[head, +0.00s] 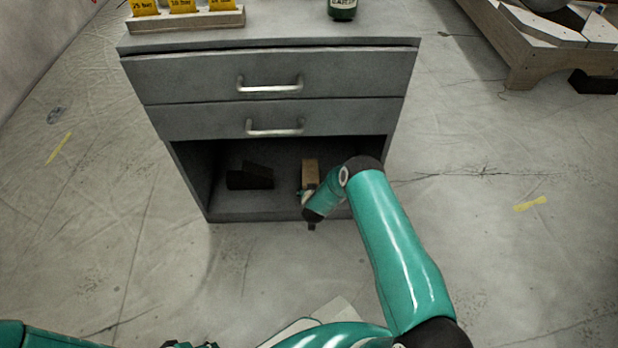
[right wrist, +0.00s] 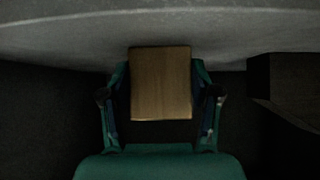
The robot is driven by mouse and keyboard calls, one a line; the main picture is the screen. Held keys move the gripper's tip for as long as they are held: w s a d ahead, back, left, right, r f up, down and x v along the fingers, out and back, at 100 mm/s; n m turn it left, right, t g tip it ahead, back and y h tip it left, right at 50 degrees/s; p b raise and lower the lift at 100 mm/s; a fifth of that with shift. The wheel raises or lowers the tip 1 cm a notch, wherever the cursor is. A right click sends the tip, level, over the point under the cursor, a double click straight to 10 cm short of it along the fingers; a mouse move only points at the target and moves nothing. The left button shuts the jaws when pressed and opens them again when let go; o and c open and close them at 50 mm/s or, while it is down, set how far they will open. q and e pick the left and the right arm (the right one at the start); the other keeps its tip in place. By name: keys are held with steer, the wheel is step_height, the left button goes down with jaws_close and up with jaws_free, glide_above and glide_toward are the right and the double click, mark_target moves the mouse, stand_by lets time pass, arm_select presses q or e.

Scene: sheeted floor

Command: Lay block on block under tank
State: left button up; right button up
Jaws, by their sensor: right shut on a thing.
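A wooden block (head: 310,172) is inside the open lower bay of the grey cabinet (head: 270,115). My right gripper (head: 306,192) reaches into the bay and is shut on it. In the right wrist view the block (right wrist: 160,82) sits between the two fingers (right wrist: 160,100). I cannot tell whether it touches the bay floor. A dark block-like shape (head: 250,177) lies to its left in the bay, partly tilted, apart from the wooden block; a dark block (right wrist: 285,88) shows at the right of the wrist view. No tank is clearly seen. Only a sliver of my left gripper (head: 190,345) shows at the bottom edge.
Two closed drawers with metal handles (head: 270,84) are above the bay. A green bottle (head: 342,9) and a rack with yellow labelled items (head: 187,18) stand on the cabinet top. A wooden platform (head: 545,45) is at the upper right. Floor around the cabinet is mostly clear.

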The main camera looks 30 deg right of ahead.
steer(key=shift+r+p, duration=1.8)
steer(key=shift+r, duration=0.7)
